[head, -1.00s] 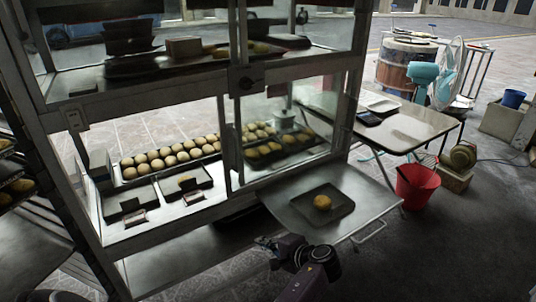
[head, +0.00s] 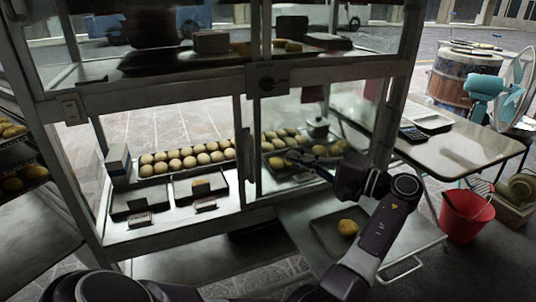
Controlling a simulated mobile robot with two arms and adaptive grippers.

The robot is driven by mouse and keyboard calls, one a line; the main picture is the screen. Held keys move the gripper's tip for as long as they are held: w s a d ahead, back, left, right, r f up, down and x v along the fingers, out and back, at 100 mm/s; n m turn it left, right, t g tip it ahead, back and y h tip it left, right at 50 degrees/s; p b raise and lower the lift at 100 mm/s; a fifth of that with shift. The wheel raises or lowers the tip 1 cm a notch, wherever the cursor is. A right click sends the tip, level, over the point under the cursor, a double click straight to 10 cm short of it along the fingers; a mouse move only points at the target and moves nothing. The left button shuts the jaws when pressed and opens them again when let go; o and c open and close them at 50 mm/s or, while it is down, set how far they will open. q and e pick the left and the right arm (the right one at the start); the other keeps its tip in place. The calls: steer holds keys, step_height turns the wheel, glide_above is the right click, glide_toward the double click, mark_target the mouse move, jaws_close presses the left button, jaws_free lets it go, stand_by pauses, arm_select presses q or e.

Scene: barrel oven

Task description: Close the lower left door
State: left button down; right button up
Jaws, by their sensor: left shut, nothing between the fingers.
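The glass display cabinet (head: 170,227) fills the left and middle of the head view. Its lower left opening (head: 170,125) looks uncovered, with buns and trays behind it. A vertical door frame (head: 249,150) stands at the opening's right side, and hazy glass (head: 285,115) covers the lower right half. I cannot tell for sure which pane is the lower left door.
A side table (head: 455,150), a red bucket (head: 467,215) and a fan (head: 515,90) stand to the right. Bread racks (head: 20,165) stand at the left.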

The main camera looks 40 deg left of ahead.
arm_select(q)
steer(key=s+a, duration=0.4)
steer(key=a, duration=0.2)
steer(key=shift+a, duration=0.4)
steer(key=shift+a, duration=0.1)
